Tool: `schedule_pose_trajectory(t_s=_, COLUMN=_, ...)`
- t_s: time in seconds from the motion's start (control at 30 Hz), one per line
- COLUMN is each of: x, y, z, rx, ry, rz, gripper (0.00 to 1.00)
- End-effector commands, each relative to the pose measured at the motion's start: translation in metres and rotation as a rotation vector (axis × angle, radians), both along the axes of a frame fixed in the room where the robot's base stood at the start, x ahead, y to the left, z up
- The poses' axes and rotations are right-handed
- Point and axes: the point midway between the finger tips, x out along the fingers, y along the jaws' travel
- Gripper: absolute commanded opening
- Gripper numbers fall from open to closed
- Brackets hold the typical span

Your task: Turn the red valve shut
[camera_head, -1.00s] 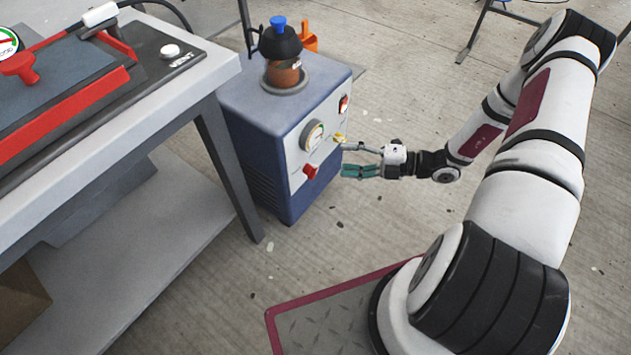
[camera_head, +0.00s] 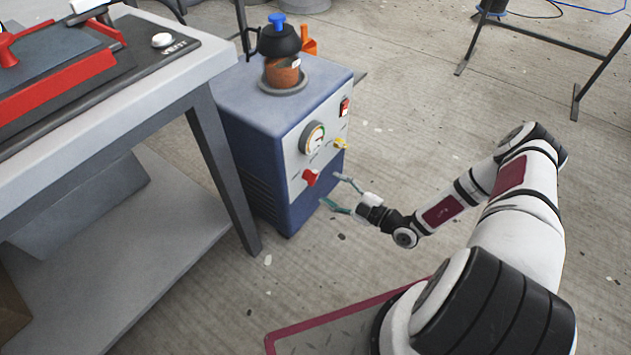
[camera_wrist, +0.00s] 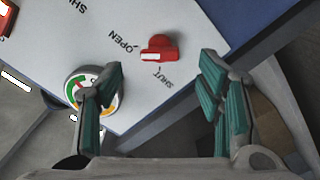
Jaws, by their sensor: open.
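The red valve (camera_head: 311,177) is on the pale front panel of the blue pump unit (camera_head: 245,130), at the panel's lower part. In the wrist view the red valve (camera_wrist: 165,43) lies crosswise, its white-marked end on the left, toward the word OPEN. The word SHUT is below it. My gripper (camera_head: 330,190) is open and empty, just in front of the panel near the valve. In the wrist view the valve is beyond the fingertips, between the two green-padded fingers (camera_wrist: 160,85), and appears apart from them.
A pressure gauge (camera_head: 312,138), a yellow knob (camera_head: 340,143) and a red switch (camera_head: 344,107) sit higher on the panel. A black-lidded jar (camera_head: 280,62) stands on top. A grey bench (camera_head: 200,65) with red-edged mould is at left. The floor at right is mostly clear.

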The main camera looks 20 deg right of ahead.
Motion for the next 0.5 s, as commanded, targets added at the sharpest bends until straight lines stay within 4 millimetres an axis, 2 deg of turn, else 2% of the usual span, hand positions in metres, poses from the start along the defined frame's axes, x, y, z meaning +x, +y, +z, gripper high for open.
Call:
schedule_pose_trajectory(t_s=0.2, x=0.033, y=0.025, z=-0.002, rx=-0.001, ry=-0.001, rz=0.003, gripper=0.60)
schedule_pose_trajectory(t_s=0.5, x=0.056, y=0.041, z=0.000, rx=-0.002, ry=-0.001, rz=0.002, gripper=0.60)
